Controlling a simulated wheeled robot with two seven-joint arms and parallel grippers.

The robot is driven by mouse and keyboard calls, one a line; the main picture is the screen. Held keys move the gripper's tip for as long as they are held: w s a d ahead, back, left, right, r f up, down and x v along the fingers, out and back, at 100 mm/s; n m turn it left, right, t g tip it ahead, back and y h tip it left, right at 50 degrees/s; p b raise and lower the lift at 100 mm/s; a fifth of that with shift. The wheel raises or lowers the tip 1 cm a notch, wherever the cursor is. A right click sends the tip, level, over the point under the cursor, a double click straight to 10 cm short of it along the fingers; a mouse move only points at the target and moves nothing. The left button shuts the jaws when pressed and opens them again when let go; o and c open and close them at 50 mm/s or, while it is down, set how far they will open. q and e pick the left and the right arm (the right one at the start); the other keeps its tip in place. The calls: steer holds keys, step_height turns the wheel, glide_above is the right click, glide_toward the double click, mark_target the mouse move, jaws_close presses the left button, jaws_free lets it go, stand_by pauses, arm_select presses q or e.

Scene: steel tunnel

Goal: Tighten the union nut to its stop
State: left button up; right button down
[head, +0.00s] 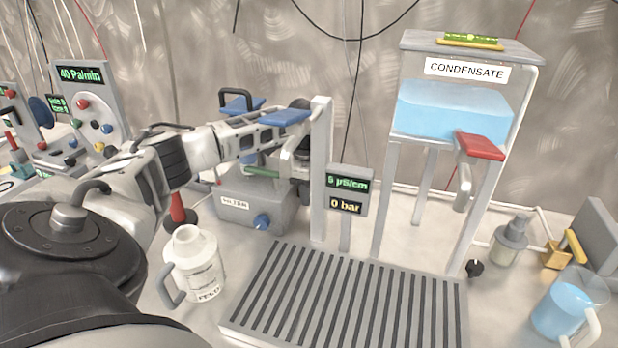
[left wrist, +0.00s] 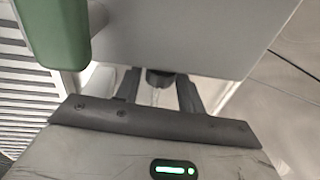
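My left arm reaches in from the left in the head view, toward the upright post beside the filter housing (head: 250,205). Its fingers are hard to make out there, behind the blue-handled lever (head: 285,118). In the left wrist view my left gripper (left wrist: 160,90) has its two dark fingers apart. A short dark round piece (left wrist: 160,77), which looks like the union nut, shows between them with a clear stub below it. A slim gap shows beside it, and I cannot tell contact for sure. The nut's seating is hidden. My right gripper is not in view.
A green handle (left wrist: 52,30) is close at the upper left of the wrist view. A display post (head: 347,190) reads 0 bar. A white jug (head: 195,265) stands before the filter, beside a slatted drain grate (head: 345,300). The condensate tank (head: 455,110) stands right.

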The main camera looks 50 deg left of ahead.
arm_select(q)
steer(key=c, duration=0.6)
steer(key=shift+o, duration=0.3)
steer(key=shift+w+r+g+p, duration=0.1)
steer(key=shift+r+g+p, duration=0.15)
steer(key=shift+p, duration=0.2)
steer(key=shift+w+g+h, duration=0.1)
steer(key=shift+g+h, duration=0.2)
steer(key=shift+g, duration=0.05)
steer(key=shift+w+a+f+g+h, duration=0.1)
steer(key=shift+f+g+h, duration=0.2)
steer(key=shift+g, duration=0.2)
steer(key=shift+f+g+b, duration=0.15)
steer(key=shift+g+b, duration=0.25)
steer(key=shift+b, duration=0.35)
steer(key=shift+h+b, duration=0.3)
steer(key=shift+b, duration=0.15)
steer(key=shift+r+g, duration=0.25)
steer(key=shift+g, duration=0.05)
steer(key=shift+a, duration=0.1)
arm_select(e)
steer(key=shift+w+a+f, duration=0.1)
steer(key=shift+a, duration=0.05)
